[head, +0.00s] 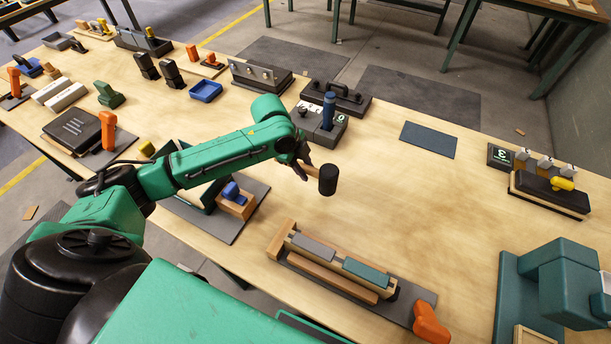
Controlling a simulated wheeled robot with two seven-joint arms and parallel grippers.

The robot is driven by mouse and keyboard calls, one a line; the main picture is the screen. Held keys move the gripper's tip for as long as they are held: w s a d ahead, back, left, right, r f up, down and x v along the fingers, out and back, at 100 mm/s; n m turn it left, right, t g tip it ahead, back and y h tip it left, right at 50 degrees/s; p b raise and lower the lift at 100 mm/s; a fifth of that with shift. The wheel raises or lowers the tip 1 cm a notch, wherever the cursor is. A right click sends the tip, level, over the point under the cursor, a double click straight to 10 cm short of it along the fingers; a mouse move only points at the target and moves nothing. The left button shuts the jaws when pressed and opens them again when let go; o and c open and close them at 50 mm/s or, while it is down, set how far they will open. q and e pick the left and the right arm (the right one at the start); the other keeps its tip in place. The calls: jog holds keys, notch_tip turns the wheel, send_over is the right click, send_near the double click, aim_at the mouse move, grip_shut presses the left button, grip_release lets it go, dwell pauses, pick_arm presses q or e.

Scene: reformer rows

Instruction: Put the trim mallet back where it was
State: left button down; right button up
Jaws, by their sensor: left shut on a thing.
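The trim mallet (327,180) has a black cylindrical head and a light wooden handle. My left gripper (304,164) is shut on its handle, and the black head sticks out to the right. The mallet appears to be above the middle of the wooden table (390,210); its exact height is hard to judge. My left arm hides part of the handle's near end and the table behind it. My right gripper is not in view.
A dark box with a blue knob (328,112) stands just behind the mallet. A flat blue-grey mat (429,139) lies bare at the right back. A long wooden fixture (330,268) lies in front, and a teal machine (565,280) stands at right. The table right of the mallet is clear.

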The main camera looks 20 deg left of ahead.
pick_arm(q)
jog(key=f, duration=0.3)
jog(key=shift+s+d, duration=0.2)
jog(key=shift+f, duration=0.4)
jog(key=shift+w+f, duration=0.1)
jog(key=shift+f, duration=0.05)
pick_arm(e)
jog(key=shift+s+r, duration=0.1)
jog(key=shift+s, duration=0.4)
pick_arm(q)
jog(key=c, duration=0.6)
grip_release()
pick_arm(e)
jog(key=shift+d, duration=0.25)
pick_arm(q)
jog(key=shift+a+r, duration=0.1)
jog(key=shift+r, duration=0.2)
jog(key=v, duration=1.1)
jog(key=shift+s+r+b, duration=0.2)
jog(key=shift+r+b, duration=0.1)
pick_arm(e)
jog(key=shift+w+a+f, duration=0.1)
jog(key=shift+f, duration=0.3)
